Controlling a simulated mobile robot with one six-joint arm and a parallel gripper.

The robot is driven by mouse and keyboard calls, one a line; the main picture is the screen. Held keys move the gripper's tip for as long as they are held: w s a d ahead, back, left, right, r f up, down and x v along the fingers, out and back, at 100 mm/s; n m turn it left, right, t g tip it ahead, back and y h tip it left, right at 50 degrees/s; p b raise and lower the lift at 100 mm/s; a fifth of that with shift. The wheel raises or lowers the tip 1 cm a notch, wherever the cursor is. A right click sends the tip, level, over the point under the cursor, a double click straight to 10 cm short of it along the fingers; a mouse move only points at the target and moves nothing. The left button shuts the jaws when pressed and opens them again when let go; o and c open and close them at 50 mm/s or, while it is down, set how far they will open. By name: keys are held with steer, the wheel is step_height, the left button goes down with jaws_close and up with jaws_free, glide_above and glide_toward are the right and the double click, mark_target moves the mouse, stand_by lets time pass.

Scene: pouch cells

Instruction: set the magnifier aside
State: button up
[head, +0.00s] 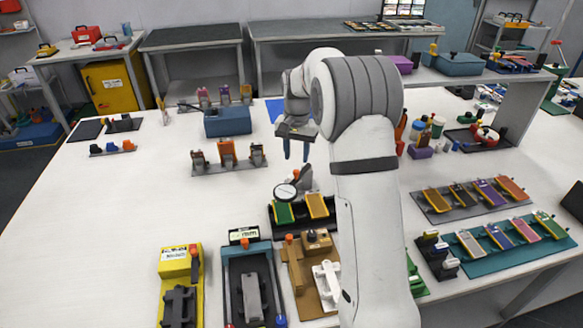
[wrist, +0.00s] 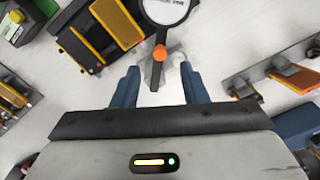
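The magnifier shows in the head view (head: 285,192) as a round, dark-rimmed lens on the table below my gripper, beside the black tray of cells. In the wrist view its lens (wrist: 167,9) is at the top edge and partly cut off. Its orange joint and dark handle run down between my fingers. A greyish base shows behind the joint. My gripper (wrist: 160,70) has two blue fingers, spread apart, with visible gaps on both sides of the handle. In the head view my gripper (head: 296,158) points down just above the magnifier. Nothing is held.
A black tray (head: 275,213) with green and yellow cells lies close to the magnifier. Fixtures, including a yellow one (head: 180,262), stand in front. A rack of cells (head: 228,153) is to the left. The white table (head: 110,210) is clear at left.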

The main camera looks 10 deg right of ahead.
mark_target(296, 171)
steer(key=shift+f, duration=2.7)
jaws_close()
